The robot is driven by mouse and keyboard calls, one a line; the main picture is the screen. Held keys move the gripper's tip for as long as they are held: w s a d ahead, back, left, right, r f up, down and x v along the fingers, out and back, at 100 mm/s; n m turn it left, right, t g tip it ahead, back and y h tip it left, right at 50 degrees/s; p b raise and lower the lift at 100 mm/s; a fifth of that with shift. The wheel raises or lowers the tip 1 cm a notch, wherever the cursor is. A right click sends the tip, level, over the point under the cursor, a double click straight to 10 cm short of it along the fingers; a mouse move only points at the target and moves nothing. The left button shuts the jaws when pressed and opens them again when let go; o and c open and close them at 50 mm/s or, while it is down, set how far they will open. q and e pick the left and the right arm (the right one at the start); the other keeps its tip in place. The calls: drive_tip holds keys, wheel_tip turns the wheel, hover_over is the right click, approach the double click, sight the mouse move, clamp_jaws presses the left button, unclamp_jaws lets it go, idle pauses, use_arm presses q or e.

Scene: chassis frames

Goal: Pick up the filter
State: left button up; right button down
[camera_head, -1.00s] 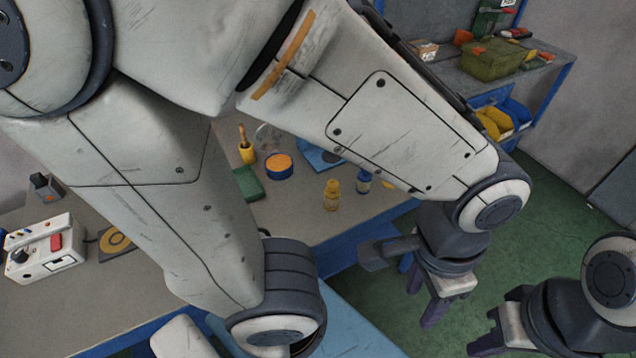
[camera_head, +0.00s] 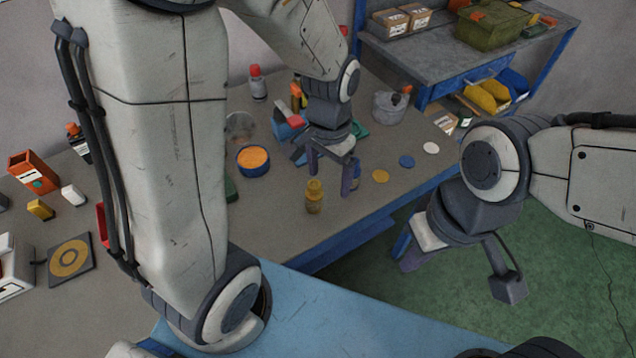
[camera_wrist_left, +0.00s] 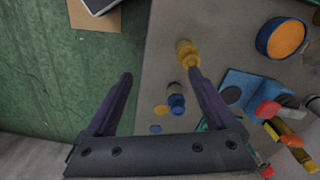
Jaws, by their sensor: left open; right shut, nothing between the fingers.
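A round blue tub-like part with an orange top (camera_head: 253,160), possibly the filter, lies on the grey bench; I cannot tell for sure. It also shows at the upper right of the left wrist view (camera_wrist_left: 283,38). My left gripper (camera_head: 329,183) is open and empty, fingers pointing down, above the bench near its front edge and to the right of the round part. A small yellow bottle (camera_head: 314,196) stands close by it; in the left wrist view the bottle (camera_wrist_left: 187,53) shows by the right fingertip. My right gripper (camera_head: 406,256) is shut and empty, off the bench's front edge.
A blue bottle (camera_wrist_left: 176,101) shows between the fingers' lines, below the yellow one. Blue, yellow and white discs (camera_head: 406,161) lie right of my left gripper. A grey pot (camera_head: 390,105) and red-capped bottle (camera_head: 257,83) stand farther back. Green floor lies beyond the bench edge.

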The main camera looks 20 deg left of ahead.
use_arm(q)
hover_over(313, 185)
drive_tip(key=shift+n, duration=0.4)
drive_tip(key=f, duration=0.4)
drive_tip(key=shift+s+d+b, duration=0.1)
drive_tip(key=shift+d+b, duration=0.1)
drive_tip(key=shift+b, duration=0.1)
drive_tip(key=f, duration=0.5)
drive_tip(key=shift+a, duration=0.25)
drive_tip(key=shift+w+d+f+p, duration=0.15)
drive_tip(key=shift+f+p, duration=0.15)
drive_tip(key=shift+f, duration=1.15)
drive_tip(key=shift+w+a+f+p, duration=0.1)
drive_tip(key=shift+f+p, duration=0.15)
drive_tip(key=shift+f, duration=1.15)
clamp_jaws()
